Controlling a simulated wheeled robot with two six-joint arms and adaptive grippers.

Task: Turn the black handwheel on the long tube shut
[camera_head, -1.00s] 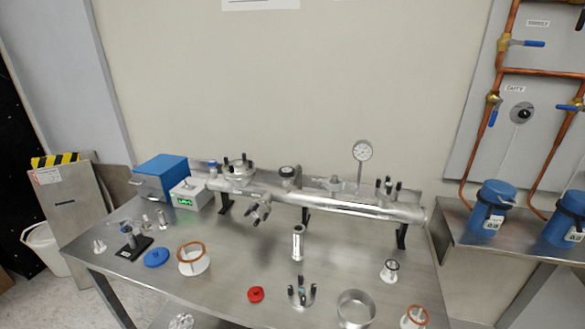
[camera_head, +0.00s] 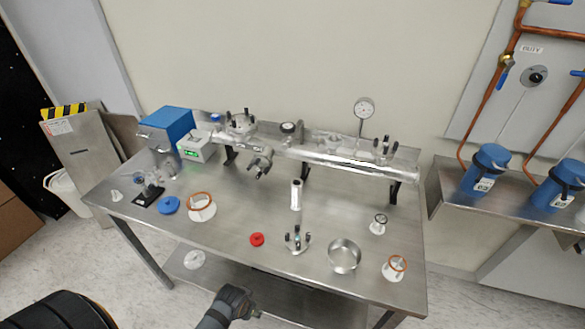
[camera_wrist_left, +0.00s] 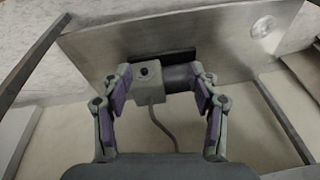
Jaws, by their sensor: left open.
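The long silver tube (camera_head: 335,158) lies across the back of the bench on black supports. A small dark round handwheel (camera_head: 291,128) sits on top of it near its middle. How far it is turned is too small to tell. My left gripper (camera_head: 241,299) is low at the front of the bench, far from the handwheel. In the left wrist view the left gripper (camera_wrist_left: 160,92) is open, with its fingers apart and no object gripped. Beyond the fingers are a grey box (camera_wrist_left: 149,75) with a black knob and a cable. My right gripper is not in view.
The steel bench (camera_head: 240,215) holds a blue box (camera_head: 166,128), a red disc (camera_head: 257,239), a metal ring (camera_head: 344,256) and several small fittings. A dial gauge (camera_head: 364,108) rises behind the tube. A lower shelf (camera_head: 285,295) juts below the front edge. Blue canisters (camera_head: 486,168) stand right.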

